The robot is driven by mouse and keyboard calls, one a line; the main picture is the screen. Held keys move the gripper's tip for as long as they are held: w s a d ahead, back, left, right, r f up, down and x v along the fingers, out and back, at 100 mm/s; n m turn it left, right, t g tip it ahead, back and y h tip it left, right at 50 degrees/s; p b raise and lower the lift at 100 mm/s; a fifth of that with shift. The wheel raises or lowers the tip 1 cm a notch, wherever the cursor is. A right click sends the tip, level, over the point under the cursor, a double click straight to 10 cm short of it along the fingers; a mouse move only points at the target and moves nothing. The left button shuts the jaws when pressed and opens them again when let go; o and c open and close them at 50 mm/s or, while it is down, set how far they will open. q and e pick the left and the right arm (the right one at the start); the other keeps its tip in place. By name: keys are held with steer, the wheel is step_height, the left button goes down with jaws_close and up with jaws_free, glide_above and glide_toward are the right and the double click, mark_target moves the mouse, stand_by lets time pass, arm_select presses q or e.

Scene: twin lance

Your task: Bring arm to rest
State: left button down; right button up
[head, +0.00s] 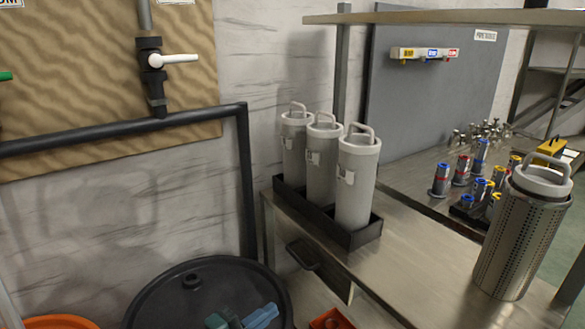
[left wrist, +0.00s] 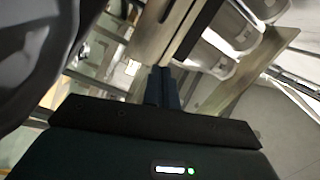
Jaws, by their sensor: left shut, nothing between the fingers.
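My left gripper (left wrist: 163,75) shows in the left wrist view, with its two dark blue fingers together and nothing between them. Its dark body with a small lit indicator fills the bottom of that view. Beyond the fingertips are pale rounded shapes and a metal edge, seen at a tilt. In the head view I cannot clearly make out the left gripper; blue and green shapes at the bottom edge, in front of a black drum lid (head: 160,300), are cut off and unclear. My right gripper is in neither view.
Three grey canisters (head: 357,185) with handles stand in a black tray (head: 350,238) on a metal bench (head: 405,262). A perforated metal canister (head: 522,240) stands at right. Small coloured cylinders (head: 440,180) stand behind it. A black pipe (head: 120,128) runs along the left wall. The bench front is clear.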

arm_select(q)
steer(key=s+a+n+y+p, duration=0.1)
steer(key=s+n+y+p, duration=0.1)
steer(key=s+n, duration=0.1)
steer(key=s+a+n+y+p, duration=0.2)
steer(key=n, duration=0.4)
steer(key=s+a+n+t+y+p, duration=0.1)
steer(key=s+n+y+p, duration=0.1)
steer(key=n, duration=0.3)
steer(key=shift+s+a+f+y, duration=0.15)
steer(key=shift+s+a+y, duration=0.15)
steer(key=shift+s+y, duration=0.4)
steer(key=s+a+f+n+g+y+p, duration=0.1)
steer(key=s+a+n, duration=0.1)
steer(key=s, duration=0.3)
steer(key=s+a+f+n+g+y+p, duration=0.1)
steer(key=s+a+n+g+p, duration=0.1)
steer(key=s+n, duration=0.2)
steer(key=shift+s+f+n+y, duration=0.3)
steer(key=shift+s+f+n, duration=0.05)
steer(key=shift+n, duration=0.15)
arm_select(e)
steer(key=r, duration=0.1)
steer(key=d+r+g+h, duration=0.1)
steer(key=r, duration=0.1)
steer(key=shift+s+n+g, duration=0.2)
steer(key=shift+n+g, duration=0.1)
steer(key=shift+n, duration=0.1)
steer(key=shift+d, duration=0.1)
